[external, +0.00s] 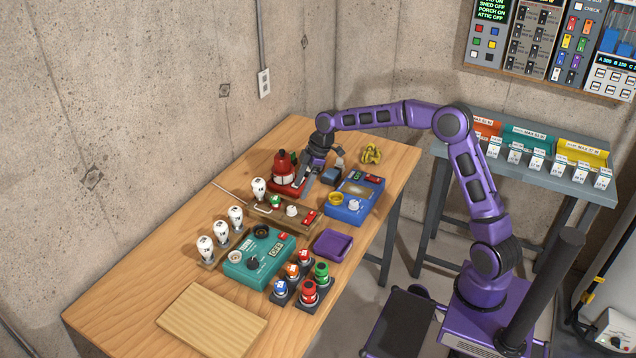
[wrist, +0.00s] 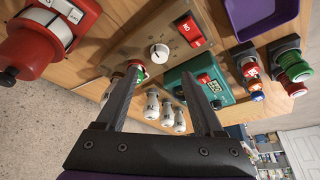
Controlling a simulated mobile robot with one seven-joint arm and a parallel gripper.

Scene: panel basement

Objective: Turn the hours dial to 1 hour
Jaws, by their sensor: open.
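No hours label is legible, so I cannot tell for sure which dial is the hours dial. A white round knob (external: 291,210) with a small mark sits on a brown wooden board (external: 268,213); the knob also shows in the wrist view (wrist: 159,53). A red switch (external: 309,215) and a green-based knob (external: 275,201) share that board. My gripper (external: 304,186) is open and empty above the table, beside the red device (external: 284,176). In the wrist view, the white knob appears between and beyond the spread fingertips (wrist: 162,76), apart from them.
A teal box (external: 259,258) with a display and dials stands nearer the front. A blue box (external: 354,202) stands right of the board. White bulbs (external: 236,217), a purple tray (external: 333,244) and coloured buttons (external: 309,290) are close by. A bare wooden plank (external: 211,320) lies at the front.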

